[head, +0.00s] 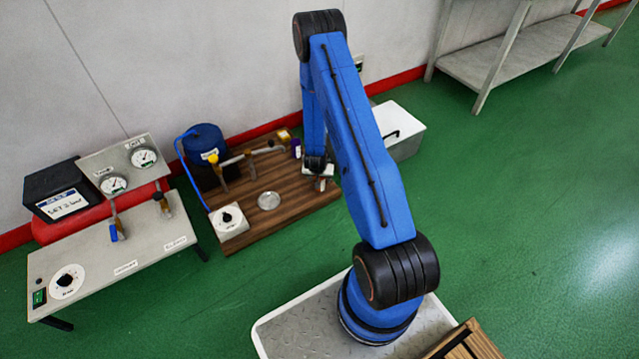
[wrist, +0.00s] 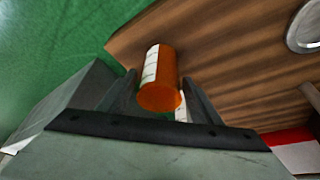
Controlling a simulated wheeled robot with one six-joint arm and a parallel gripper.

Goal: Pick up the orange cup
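The orange cup (wrist: 167,68) has a white marked strip down its side. In the wrist view it lies between the two fingers of my gripper (wrist: 160,88), toward their tips. The fingers are spread, with a narrow gap showing beside the cup, so it does not look clamped. In the head view my gripper (head: 319,180) is low over the right end of the wooden board.
The wooden board (head: 290,218) also carries a round metal dish (head: 269,200), a blue tank (head: 204,142) with a pipe, and a white dial box (head: 229,220). A white box (head: 404,148) stands behind my arm. A bench with gauges (head: 120,235) is at left. Green floor is clear at right.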

